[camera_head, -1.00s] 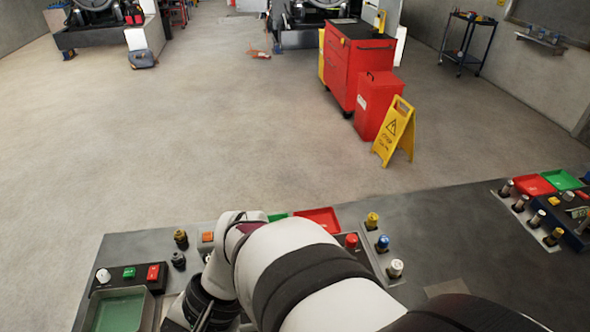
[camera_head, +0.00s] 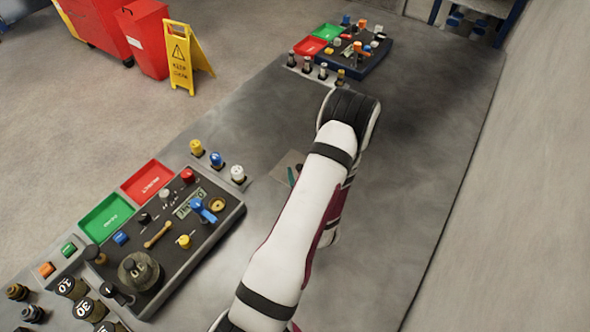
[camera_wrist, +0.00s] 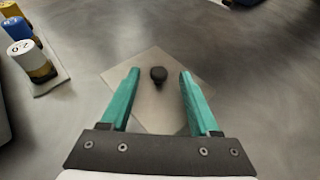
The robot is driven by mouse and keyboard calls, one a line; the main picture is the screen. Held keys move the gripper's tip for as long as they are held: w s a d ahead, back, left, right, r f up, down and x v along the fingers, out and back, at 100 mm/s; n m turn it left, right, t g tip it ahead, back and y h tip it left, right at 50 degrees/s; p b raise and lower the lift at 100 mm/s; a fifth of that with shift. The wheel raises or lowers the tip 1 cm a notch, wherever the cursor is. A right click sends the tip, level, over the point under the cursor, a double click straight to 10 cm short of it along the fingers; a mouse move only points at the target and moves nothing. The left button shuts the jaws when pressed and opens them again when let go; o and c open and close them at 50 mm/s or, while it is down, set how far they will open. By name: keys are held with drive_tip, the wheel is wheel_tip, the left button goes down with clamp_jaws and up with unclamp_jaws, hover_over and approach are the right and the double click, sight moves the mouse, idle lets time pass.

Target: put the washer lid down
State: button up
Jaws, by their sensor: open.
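In the wrist view a small black knob (camera_wrist: 158,74), which looks like the washer lid's handle, stands over a pale square pad (camera_wrist: 150,104) on the bench. I cannot make out a lid plate apart from the pad. My gripper (camera_wrist: 159,72) has its two teal fingers apart, one on each side of the knob, with clear gaps on both sides. In the head view my arm hides most of the gripper; a teal finger (camera_head: 291,177) shows over the pad (camera_head: 284,164), and the knob is hidden.
A control panel (camera_head: 160,262) with knobs, a green tray (camera_head: 106,217) and a red tray (camera_head: 147,180) lies left of my arm. Yellow, blue and white capped posts (camera_head: 216,158) stand near the pad. Another panel (camera_head: 372,62) sits farther back. The bench right of my arm is bare.

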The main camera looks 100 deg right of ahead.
drive_tip(key=x, duration=0.3)
drive_tip(key=shift+r, duration=0.1)
clamp_jaws()
